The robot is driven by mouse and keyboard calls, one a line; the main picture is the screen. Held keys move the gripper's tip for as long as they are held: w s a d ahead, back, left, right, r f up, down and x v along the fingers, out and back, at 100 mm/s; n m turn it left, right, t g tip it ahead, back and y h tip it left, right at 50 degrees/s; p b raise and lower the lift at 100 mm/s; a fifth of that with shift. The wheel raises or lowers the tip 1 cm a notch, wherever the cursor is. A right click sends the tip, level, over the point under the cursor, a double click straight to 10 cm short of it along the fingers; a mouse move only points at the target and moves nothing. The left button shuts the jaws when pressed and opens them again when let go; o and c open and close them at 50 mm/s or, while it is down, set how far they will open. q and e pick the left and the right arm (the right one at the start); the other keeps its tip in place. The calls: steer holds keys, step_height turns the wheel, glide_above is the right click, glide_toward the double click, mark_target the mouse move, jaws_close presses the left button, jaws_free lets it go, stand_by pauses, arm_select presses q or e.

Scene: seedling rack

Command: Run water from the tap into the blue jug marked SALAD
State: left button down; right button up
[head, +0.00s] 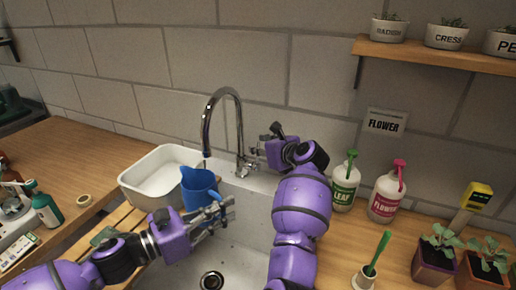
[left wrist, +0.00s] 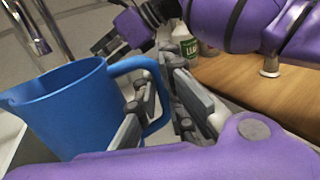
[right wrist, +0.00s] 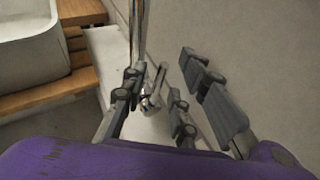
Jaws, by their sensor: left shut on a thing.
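The blue jug (head: 199,186) hangs in the air over the sink (head: 233,255), roughly upright, its mouth just below the spout of the chrome tap (head: 207,122). My left gripper (head: 222,208) is shut on the jug's handle; the left wrist view shows the jug (left wrist: 75,105) and the fingers (left wrist: 155,105) at the handle. No SALAD marking shows on the visible sides. No water stream can be made out. My right gripper (head: 262,148) is beside the tap's lever. In the right wrist view its fingers stand apart with the lever (right wrist: 152,88) between them.
A white basin (head: 150,180) stands left of the tap. LEAF (head: 345,186) and FLOWER (head: 386,195) bottles stand right of my right arm. Potted seedlings (head: 436,260) are at the right. A shelf (head: 440,53) with labelled pots hangs above.

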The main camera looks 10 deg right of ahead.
steer(key=shift+x, duration=0.85)
steer(key=shift+c, duration=0.2)
jaws_close()
